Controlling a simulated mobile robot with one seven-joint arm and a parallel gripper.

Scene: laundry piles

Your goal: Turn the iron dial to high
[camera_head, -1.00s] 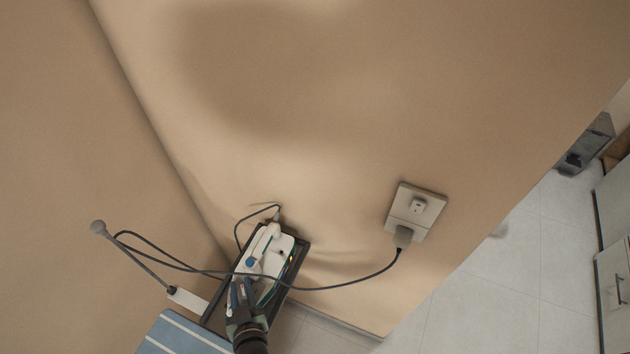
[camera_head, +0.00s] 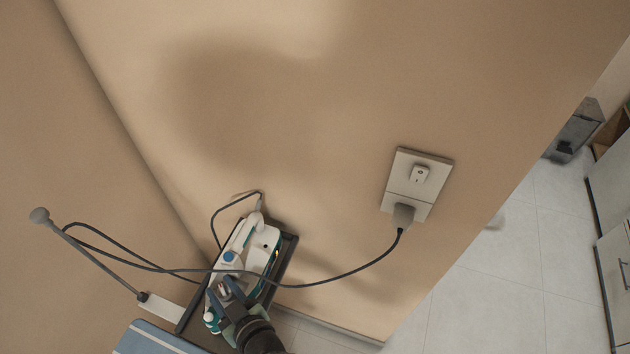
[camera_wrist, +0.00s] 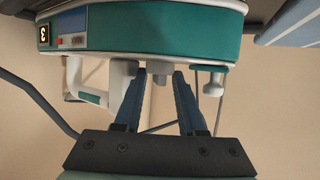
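The white and teal iron (camera_head: 262,238) lies with its station on a dark tray against the wall, at the lower middle of the head view. In the wrist view the teal station body (camera_wrist: 180,42) fills the top, with a small lit display (camera_wrist: 44,35) and a red-blue panel at its left. A short grey dial-like knob (camera_wrist: 158,78) sticks out of its underside in the picture. My gripper (camera_wrist: 159,75) is open, its two blue fingertips on either side of this knob, with small gaps visible. In the head view my gripper (camera_head: 222,288) covers part of the station's near end, hiding the knob.
A dark cord (camera_head: 330,280) runs across the iron to the plug in the wall outlet (camera_head: 417,185). A grey rod (camera_head: 88,252) with a round end stands at the left. A blue striped board surface (camera_head: 150,340) is at the lower left. Open tiled floor lies right.

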